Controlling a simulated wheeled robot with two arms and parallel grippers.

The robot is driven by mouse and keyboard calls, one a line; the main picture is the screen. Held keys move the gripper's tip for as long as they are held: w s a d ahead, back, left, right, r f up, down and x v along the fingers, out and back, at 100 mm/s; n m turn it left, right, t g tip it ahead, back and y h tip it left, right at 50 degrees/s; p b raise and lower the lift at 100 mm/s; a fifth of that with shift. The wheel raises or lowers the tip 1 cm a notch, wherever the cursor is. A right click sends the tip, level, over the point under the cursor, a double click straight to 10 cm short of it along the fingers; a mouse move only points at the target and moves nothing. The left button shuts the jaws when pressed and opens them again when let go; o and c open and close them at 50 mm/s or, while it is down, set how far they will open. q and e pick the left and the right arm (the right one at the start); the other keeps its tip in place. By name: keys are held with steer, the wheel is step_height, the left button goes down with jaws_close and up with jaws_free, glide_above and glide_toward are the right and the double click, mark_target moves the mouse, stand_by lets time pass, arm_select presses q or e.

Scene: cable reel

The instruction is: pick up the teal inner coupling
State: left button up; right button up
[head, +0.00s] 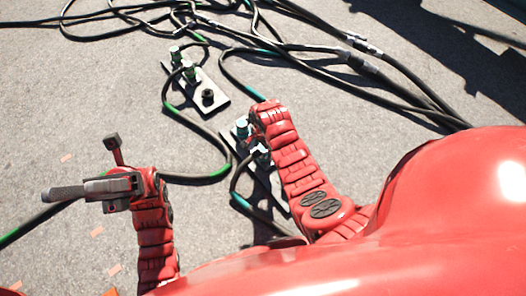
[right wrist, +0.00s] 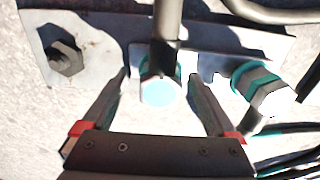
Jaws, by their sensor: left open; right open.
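The teal inner coupling (right wrist: 160,92) is the middle fitting on a grey metal plate. A dark hose or rod runs up from it. My right gripper (right wrist: 158,76) is open, with one finger on each side of this coupling and a visible gap to each finger. In the head view the inner coupling (head: 262,158) is partly covered by my right arm, which also hides that gripper's fingers. A second teal coupling (right wrist: 260,90) stands to the right; it also shows in the head view (head: 242,124). My left gripper (head: 78,168) is open and empty above the ground.
A similar plate (head: 216,105) with green couplings (head: 190,72) lies farther off. Black cables (head: 320,60) cross the ground at the top and right. Bare pavement (head: 60,110) lies on the left.

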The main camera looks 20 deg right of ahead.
jaws_close()
stand_by(0.6)
